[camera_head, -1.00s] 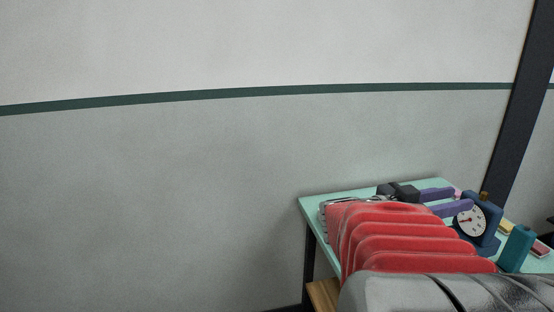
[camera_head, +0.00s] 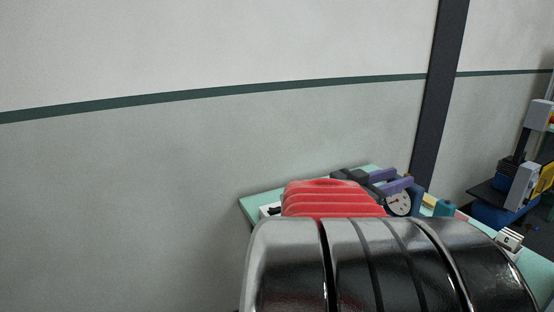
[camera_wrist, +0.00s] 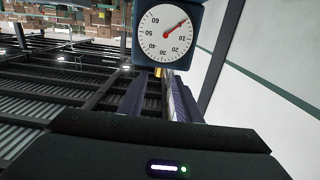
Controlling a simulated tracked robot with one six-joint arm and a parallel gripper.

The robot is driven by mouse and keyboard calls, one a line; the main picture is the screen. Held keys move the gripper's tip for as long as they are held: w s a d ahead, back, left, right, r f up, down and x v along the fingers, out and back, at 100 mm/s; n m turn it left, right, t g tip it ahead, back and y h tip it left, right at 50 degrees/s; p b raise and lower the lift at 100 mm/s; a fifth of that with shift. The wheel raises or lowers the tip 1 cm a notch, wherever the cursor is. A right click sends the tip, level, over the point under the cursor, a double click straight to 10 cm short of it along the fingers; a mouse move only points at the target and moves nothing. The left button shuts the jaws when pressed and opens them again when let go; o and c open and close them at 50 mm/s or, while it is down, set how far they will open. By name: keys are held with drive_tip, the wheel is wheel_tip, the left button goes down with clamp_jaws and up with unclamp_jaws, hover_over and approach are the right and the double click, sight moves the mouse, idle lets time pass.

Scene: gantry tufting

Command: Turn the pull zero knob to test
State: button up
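The gauge (camera_head: 399,203) is a dark blue block with a round white dial, and it stands on the pale green bench just beyond my red arm. In the wrist view the gauge (camera_wrist: 166,33) is straight ahead, with its red needle pointing up and right. A small brass-coloured part (camera_wrist: 158,72), likely the knob, shows at the gauge's edge between my fingertips. My gripper (camera_wrist: 157,82) has two purple fingers, held apart. In the head view my gripper (camera_head: 402,181) reaches toward the gauge. I cannot tell whether the fingers touch the brass part.
The pale green bench (camera_head: 262,202) stands by a grey wall, with a dark post (camera_head: 437,90) behind it. A teal cylinder (camera_head: 446,208) and a yellow item (camera_head: 429,201) are near the gauge. Blue and grey machinery (camera_head: 520,180) stands at far right.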

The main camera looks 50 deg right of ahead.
drive_tip(key=x, duration=0.8)
drive_tip(key=shift+d, duration=0.15)
drive_tip(key=shift+s, duration=0.1)
drive_tip(key=shift+c, duration=0.7)
clamp_jaws()
